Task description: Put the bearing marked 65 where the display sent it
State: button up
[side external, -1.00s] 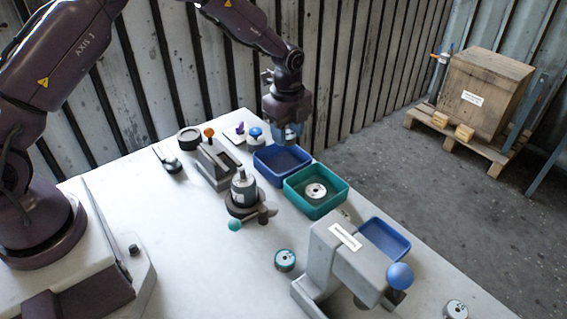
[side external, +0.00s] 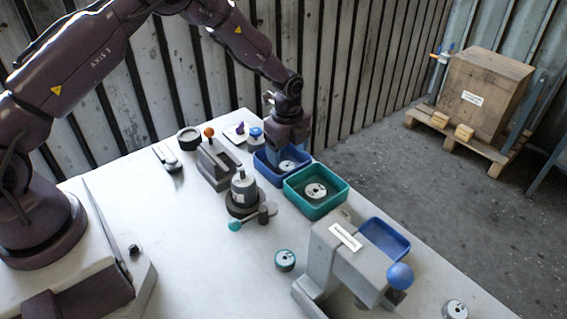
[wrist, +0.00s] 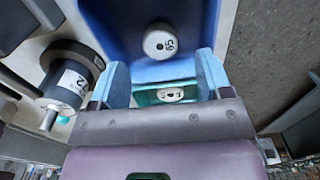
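The bearing marked 65 (wrist: 160,42) is a pale disc lying on the floor of the blue tray (wrist: 118,28) at the back. In the side view this bearing (side external: 287,166) shows in the same tray (side external: 268,176), left of the teal tray. My gripper (wrist: 163,80) has its blue fingers spread apart with nothing between them. In the side view my gripper (side external: 274,156) is low over the back blue tray, beside the bearing. I cannot make out a display reading.
A teal tray (side external: 297,204) holds another disc. A second blue tray (side external: 385,240) stands behind the grey press (side external: 335,245). A grey motor-like part (side external: 243,188), a teal-edged bearing (side external: 285,260) and a loose bearing (side external: 456,309) are on the table.

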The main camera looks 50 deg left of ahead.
notch_tip(320, 180, up, 13)
dwell(0.7)
jog(key=s+r+n+t, duration=0.2)
jog(key=s+r+n, duration=0.3)
jog(key=s, duration=0.4)
jog(key=s+d+r+n+t, duration=0.1)
jog(key=s+r+n, duration=0.5)
jog(key=s, duration=0.4)
jog(key=s+d+r+n+t, duration=0.1)
jog(key=s+r+n+t, duration=0.1)
jog(key=s+r+n, duration=0.4)
jog(key=s+n, duration=0.1)
jog(key=s, duration=0.2)
jog(key=shift+s+t, duration=0.2)
jog(key=shift+t, duration=0.1)
